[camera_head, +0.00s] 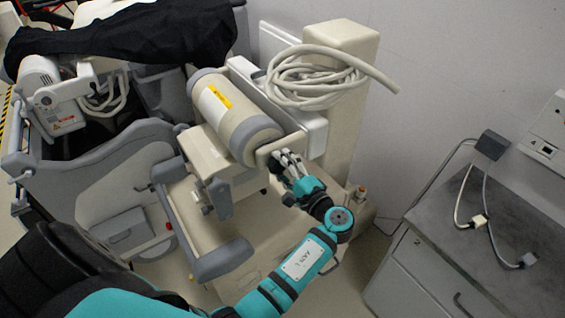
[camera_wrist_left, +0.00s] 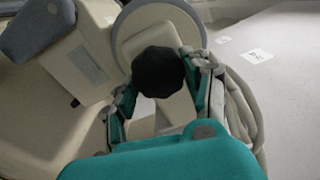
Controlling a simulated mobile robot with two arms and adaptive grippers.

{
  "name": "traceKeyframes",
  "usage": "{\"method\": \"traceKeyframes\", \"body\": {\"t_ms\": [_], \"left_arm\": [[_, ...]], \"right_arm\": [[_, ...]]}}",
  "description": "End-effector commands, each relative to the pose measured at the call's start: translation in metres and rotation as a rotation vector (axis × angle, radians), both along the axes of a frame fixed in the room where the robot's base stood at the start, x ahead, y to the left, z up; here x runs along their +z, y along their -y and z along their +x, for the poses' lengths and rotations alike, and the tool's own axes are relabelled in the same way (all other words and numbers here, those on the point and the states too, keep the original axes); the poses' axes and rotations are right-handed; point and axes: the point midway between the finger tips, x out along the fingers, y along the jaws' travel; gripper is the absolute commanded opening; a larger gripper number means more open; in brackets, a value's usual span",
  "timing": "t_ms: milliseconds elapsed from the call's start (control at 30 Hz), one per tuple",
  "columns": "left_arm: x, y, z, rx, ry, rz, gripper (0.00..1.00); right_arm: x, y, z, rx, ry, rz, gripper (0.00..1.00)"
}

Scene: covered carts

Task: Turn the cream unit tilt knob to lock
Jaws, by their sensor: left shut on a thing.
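The cream unit (camera_head: 230,115) stands in the middle of the head view, with a cylindrical body, grey end bands and a yellow label. The tilt knob (camera_wrist_left: 158,71) is black and lobed in the left wrist view, on the cream part below the round end of the cylinder. My left gripper (camera_wrist_left: 160,85) has its teal-padded fingers on both sides of the knob, shut on it. My right gripper is not in view.
A grey bumper handle (camera_head: 222,260) juts out at the front. A black cloth (camera_head: 130,38) covers another cart at left. A grey cabinet (camera_head: 440,260) stands at right.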

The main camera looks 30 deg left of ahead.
Motion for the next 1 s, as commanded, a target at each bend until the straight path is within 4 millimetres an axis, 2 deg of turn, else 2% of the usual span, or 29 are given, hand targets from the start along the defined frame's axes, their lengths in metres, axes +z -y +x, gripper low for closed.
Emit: {"method": "traceKeyframes", "body": {"t_ms": [200,500,1000], "left_arm": [[0.002,-0.001,0.000,-0.001,-0.186,0.080,0.17],[-0.001,-0.001,-0.001,0.000,-0.403,0.170,0.17],[-0.002,-0.001,-0.001,0.000,-0.556,0.234,0.17]], "right_arm": [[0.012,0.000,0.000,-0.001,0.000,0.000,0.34],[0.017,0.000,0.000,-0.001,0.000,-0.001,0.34],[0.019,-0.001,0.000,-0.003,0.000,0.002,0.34]]}}
